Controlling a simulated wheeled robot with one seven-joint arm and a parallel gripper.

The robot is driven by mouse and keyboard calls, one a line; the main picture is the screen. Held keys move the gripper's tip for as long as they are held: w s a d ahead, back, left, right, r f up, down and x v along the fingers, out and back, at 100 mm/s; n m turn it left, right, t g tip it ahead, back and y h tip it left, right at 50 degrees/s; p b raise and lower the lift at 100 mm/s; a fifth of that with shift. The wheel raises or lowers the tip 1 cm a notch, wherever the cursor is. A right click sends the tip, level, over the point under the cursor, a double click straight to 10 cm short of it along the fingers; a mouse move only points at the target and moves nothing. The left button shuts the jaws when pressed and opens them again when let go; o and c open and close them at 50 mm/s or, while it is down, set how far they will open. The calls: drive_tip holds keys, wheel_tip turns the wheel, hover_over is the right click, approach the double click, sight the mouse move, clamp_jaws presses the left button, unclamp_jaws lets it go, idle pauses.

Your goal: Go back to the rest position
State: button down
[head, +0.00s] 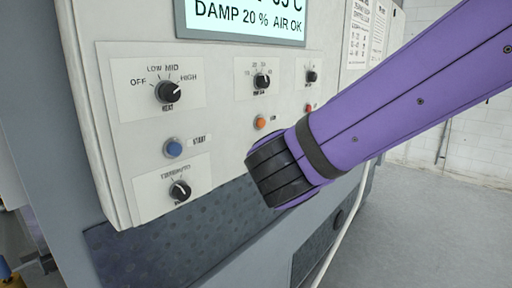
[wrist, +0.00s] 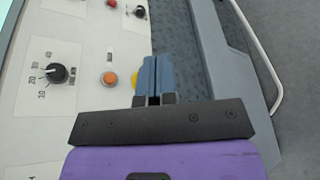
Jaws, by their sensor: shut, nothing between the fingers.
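My gripper (wrist: 157,60) shows in the wrist view with its two blue-grey fingers together and nothing between them. The fingertips are in front of the washer's control panel (wrist: 90,30), near its edge. I cannot tell how far they are from the surface. In the head view my purple arm reaches in from the upper right and ends in a dark ribbed joint before the panel (head: 225,140). The fingers are hidden there.
An orange button (wrist: 108,78) and a partly covered yellow part (wrist: 135,80) are just left of the fingers. The panel also carries a heat knob (head: 168,92), a blue start button (head: 173,148) and a lower knob (head: 180,191). Open floor (head: 440,220) lies right.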

drive_tip(key=s+d+f+m+g, duration=0.15)
drive_tip(key=d+m+g, duration=0.25)
drive_tip(key=d, duration=0.4)
drive_tip(key=s+d+f+m+g, duration=0.1)
drive_tip(key=s+d+m+g, duration=0.25)
drive_tip(key=d, duration=0.35)
drive_tip(key=s+d+m+y, duration=0.2)
drive_tip(key=s+m+y, duration=0.1)
drive_tip(key=s+m, duration=0.2)
drive_tip(key=s+d+r+m+y, duration=0.1)
drive_tip(key=s+d+m+y, duration=0.1)
drive_tip(key=s+m, duration=0.3)
drive_tip(key=m+y, duration=0.1)
drive_tip(key=m, duration=0.2)
drive_tip(key=shift+s+d+r+y, duration=0.15)
drive_tip(key=shift+s+d+y, duration=0.15)
drive_tip(key=shift+s+d, duration=0.1)
